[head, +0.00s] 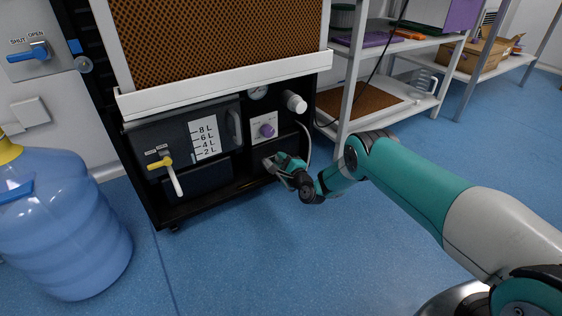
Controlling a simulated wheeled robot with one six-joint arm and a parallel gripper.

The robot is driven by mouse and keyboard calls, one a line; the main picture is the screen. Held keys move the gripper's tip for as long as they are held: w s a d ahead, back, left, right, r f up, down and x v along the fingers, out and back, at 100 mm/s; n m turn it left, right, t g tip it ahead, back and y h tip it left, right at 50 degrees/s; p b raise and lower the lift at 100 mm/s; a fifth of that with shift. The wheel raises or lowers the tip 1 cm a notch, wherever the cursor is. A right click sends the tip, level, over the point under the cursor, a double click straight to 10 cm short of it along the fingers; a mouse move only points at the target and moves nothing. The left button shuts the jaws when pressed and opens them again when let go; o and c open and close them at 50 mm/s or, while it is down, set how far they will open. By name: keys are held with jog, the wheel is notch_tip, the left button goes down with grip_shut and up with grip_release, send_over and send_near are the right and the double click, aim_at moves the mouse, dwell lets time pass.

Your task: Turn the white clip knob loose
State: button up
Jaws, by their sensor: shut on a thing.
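My gripper (275,165) reaches the lower right front of the black machine (150,205), under the purple knob. Its jaws are shut on a small pale part there, which looks like the white clip knob (267,163). The fingers hide most of that part, so its turn angle cannot be told. My green and white arm comes in from the right, low over the floor.
A purple knob (267,130) on a white plate, a white cylinder (294,102) and a gauge (257,92) sit above. A yellow valve lever (160,163) is at left. A blue water bottle (65,225) stands left, a shelf rack (345,95) right.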

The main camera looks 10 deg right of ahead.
jog(key=n+p, duration=0.1)
jog(key=n, duration=1)
jog(key=shift+d+p, duration=0.1)
jog(key=shift+p, duration=0.25)
jog(key=shift+f, duration=0.1)
jog(key=o, duration=0.9)
jog(key=shift+s, duration=0.1)
jog(key=shift+p+v, duration=6.2)
jog(key=shift+v, duration=2.5)
